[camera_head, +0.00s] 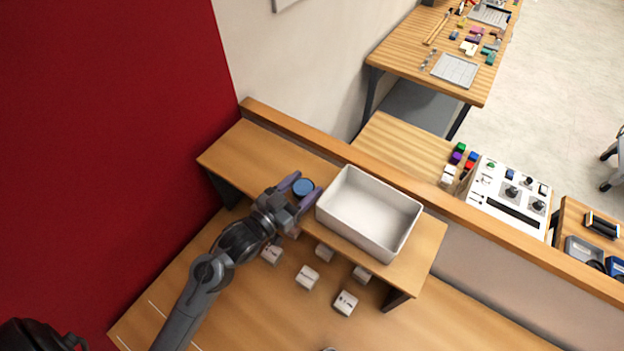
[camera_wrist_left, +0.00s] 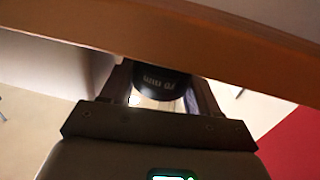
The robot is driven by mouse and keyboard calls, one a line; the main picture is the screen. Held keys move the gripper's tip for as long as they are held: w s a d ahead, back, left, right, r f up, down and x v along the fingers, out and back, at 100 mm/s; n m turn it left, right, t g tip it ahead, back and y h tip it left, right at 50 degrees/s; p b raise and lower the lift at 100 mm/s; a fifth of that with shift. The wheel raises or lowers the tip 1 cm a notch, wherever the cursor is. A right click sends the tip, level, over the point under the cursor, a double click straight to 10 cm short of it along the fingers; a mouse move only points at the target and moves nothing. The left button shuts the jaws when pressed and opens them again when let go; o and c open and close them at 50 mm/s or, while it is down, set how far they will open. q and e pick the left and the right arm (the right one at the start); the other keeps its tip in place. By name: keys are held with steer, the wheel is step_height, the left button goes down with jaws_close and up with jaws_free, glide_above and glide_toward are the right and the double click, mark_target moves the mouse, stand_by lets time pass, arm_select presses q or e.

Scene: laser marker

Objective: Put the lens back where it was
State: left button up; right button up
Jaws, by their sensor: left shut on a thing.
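The lens is a round, dark-rimmed piece with a blue top face (camera_head: 303,187), at the left part of the raised wooden shelf (camera_head: 240,150). My left gripper (camera_head: 302,191) is shut on it, one purple-grey finger on each side. In the left wrist view the black lens barrel (camera_wrist_left: 160,80), with white "70 mm" lettering, sits between the two fingers (camera_wrist_left: 160,92). I cannot tell whether the lens touches the shelf. My right gripper is not in view.
An empty white bin (camera_head: 368,213) stands on the shelf right of the lens. Several small white labelled blocks (camera_head: 307,277) sit on the lower desk. A wooden ledge (camera_head: 330,150) runs behind the shelf. A red wall (camera_head: 110,130) is at left. The shelf's far left is bare.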

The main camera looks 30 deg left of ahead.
mark_target(312, 183)
arm_select(q)
steer(key=w, duration=0.2)
steer(key=w+p, duration=0.1)
steer(key=shift+w+d+f, duration=0.2)
steer(key=shift+w+d, duration=0.1)
steer(key=shift+d, duration=0.05)
steer(key=shift+f, duration=0.35)
steer(key=shift+s+f, duration=0.1)
steer(key=shift+f, duration=0.1)
steer(key=shift+f, duration=0.15)
steer(key=o, duration=1)
steer(key=shift+c, duration=0.2)
